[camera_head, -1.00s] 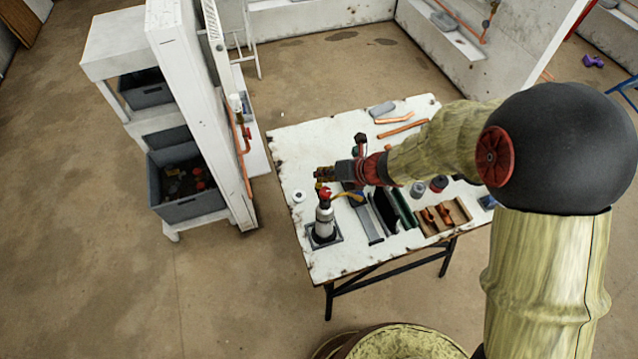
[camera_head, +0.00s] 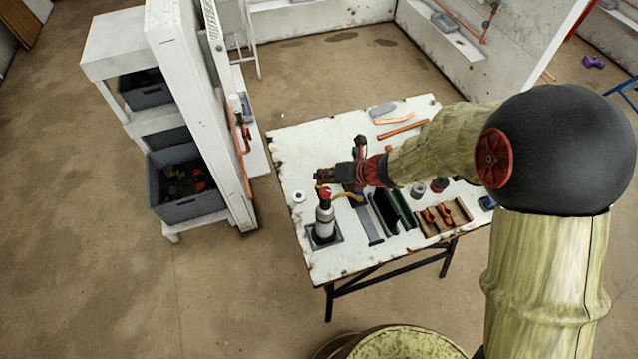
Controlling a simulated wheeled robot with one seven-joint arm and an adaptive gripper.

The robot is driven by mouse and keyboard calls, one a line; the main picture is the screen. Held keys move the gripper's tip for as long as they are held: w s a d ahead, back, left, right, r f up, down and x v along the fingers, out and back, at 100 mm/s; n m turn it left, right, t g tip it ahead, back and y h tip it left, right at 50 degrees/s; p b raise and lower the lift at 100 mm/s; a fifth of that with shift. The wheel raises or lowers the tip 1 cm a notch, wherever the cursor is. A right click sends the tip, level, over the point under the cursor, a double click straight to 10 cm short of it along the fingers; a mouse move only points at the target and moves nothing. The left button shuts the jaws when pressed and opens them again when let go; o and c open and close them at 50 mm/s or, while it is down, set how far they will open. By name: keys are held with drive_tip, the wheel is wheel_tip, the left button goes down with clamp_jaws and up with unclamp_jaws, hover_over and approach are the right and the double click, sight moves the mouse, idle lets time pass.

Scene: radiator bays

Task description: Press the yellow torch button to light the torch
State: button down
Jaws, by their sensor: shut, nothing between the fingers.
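The torch (camera_head: 325,219) stands upright on a dark square base at the table's near left part. It has a pale bottle and a red top (camera_head: 325,194), with a yellow curved part (camera_head: 348,195) to its right. My gripper (camera_head: 320,176) reaches in from the right and is shut and empty. Its tips are just behind and above the torch's red top in the picture. I cannot tell whether they touch the torch. The yellow button cannot be made out clearly. No flame shows.
The white worktable (camera_head: 285,150) holds a wooden tray (camera_head: 462,209) with copper fittings, copper pipes (camera_head: 404,128), dark bars and a white roll (camera_head: 298,197). A white shelf unit with grey bins (camera_head: 188,208) stands to the left.

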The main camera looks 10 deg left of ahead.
drive_tip(key=shift+f, duration=0.2)
drive_tip(key=shift+r, duration=0.1)
idle(0.4)
drive_tip(key=shift+r+p, duration=0.7)
drive_tip(key=shift+r, duration=0.1)
wheel_tip(320, 180, up, 5)
drive_tip(key=p, duration=0.4)
drive_tip(key=shift+p, duration=0.35)
idle(0.3)
